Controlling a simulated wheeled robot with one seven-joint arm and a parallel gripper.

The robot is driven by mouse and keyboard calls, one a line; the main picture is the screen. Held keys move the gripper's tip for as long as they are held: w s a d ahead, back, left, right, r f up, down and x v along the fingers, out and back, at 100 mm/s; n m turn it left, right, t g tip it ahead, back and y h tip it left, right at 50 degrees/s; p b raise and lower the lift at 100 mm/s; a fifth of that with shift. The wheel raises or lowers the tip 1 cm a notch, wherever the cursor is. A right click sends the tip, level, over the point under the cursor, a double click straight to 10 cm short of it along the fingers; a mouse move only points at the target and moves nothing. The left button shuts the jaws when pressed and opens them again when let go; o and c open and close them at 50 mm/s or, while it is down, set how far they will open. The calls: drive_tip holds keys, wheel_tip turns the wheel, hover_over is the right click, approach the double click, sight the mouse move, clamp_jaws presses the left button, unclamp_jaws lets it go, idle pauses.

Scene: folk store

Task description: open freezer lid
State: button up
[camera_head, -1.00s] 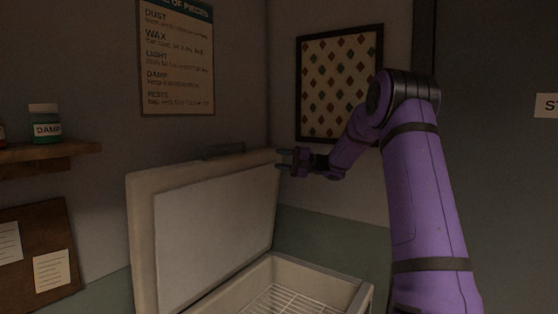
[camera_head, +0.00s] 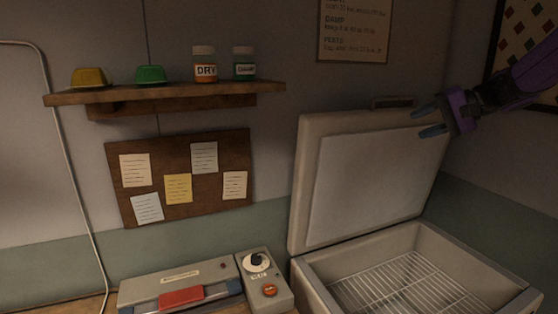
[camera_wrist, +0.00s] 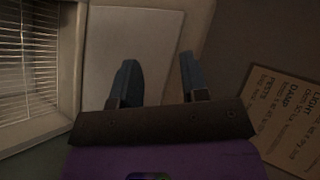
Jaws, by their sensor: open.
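The freezer lid (camera_head: 365,185) stands raised and leans back, its pale inner panel facing forward. Its handle (camera_head: 392,102) shows at the top edge. The freezer body (camera_head: 322,290) is open below, with a wire rack (camera_head: 405,285) inside. My gripper (camera_head: 428,122) is in front of the lid's upper right corner, open and with nothing between its fingers. I cannot tell whether it touches the lid. In the wrist view the open fingers (camera_wrist: 158,80) show over the lid's panel (camera_wrist: 130,45), with the rack (camera_wrist: 28,60) at left.
A wall shelf (camera_head: 170,94) with bottles and small coloured blocks is at upper left. Below it hangs a notice board (camera_head: 150,205). A poster (camera_head: 355,30) hangs behind.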

drive_tip(key=s+a+f+n+g+h, duration=0.1)
drive_tip(key=s+a+h, duration=0.15)
drive_tip(key=s, duration=0.55)
drive_tip(key=s+a+n+g+h, duration=0.1)
drive_tip(key=s+a+h, duration=0.1)
drive_tip(key=s+a, duration=0.35)
drive_tip(key=s+d+f+n+t+h, duration=0.1)
drive_tip(key=s+d+f+h, duration=0.15)
drive_tip(key=s, duration=0.65)
drive_tip(key=s+d+f+n+t+h, duration=0.1)
drive_tip(key=s+d+f+n+h, duration=0.2)
drive_tip(key=s, duration=0.6)
drive_tip(key=w+a+r+m+g+y, duration=0.1)
drive_tip(key=w+a+r+m+y, duration=0.1)
drive_tip(key=w+r, duration=0.35)
drive_tip(key=w+a+r+m+y, duration=0.1)
drive_tip(key=w+r+m, duration=0.1)
drive_tip(key=w, duration=0.7)
drive_tip(key=m+t+y, duration=0.7)
drive_tip(key=t+y, duration=0.1)
drive_tip(key=y, duration=0.1)
approach(402, 98)
drive_tip(key=x, duration=1.1)
drive_tip(key=shift+s+a, duration=0.1)
clamp_jaws()
